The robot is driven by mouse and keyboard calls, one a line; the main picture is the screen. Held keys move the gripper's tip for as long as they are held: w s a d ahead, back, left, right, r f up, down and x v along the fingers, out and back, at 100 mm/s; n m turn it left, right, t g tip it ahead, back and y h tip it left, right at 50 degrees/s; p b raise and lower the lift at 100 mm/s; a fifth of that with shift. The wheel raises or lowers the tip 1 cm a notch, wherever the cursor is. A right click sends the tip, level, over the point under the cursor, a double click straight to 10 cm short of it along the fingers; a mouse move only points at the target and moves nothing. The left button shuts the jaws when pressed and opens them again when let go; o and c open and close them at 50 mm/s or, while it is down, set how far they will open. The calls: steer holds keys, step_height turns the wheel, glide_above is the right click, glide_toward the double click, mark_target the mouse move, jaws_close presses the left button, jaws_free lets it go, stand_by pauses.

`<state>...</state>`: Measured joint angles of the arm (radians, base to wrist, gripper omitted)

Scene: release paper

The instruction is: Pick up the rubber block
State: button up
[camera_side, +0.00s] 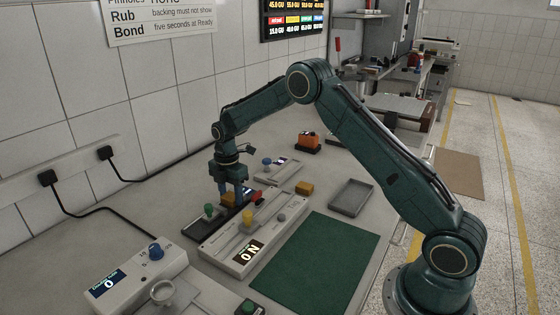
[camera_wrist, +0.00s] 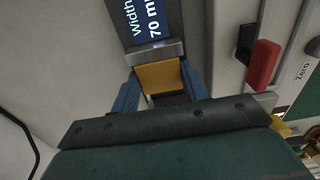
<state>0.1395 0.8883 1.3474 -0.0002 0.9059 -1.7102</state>
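My gripper (camera_side: 231,192) points down at the back of the grey bench; its two blue fingers also show in the wrist view (camera_wrist: 160,84). They stand apart, one on each side of a flat yellow-orange piece (camera_wrist: 162,77) just in front of a "Width 70 mm" display. I cannot tell whether they touch it. No thing is labelled as the rubber block. An orange block with a black base (camera_side: 308,141) stands free behind the gripper to the right, and a small yellow-orange block (camera_side: 304,188) lies right of the gripper. Both are clear of the fingers.
A white device with a yellow knob (camera_side: 248,228) stands close in front of my gripper. A red part (camera_wrist: 264,65) is right of the fingers. A green mat (camera_side: 316,266) and an empty grey tray (camera_side: 351,197) lie to the right. The tiled wall is behind.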

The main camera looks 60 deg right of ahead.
mark_target(231, 196)
steer(key=c, duration=0.4)
steer(key=shift+r, duration=0.1)
step_height(231, 196, up, 20)
stand_by(0.6)
stand_by(0.5)
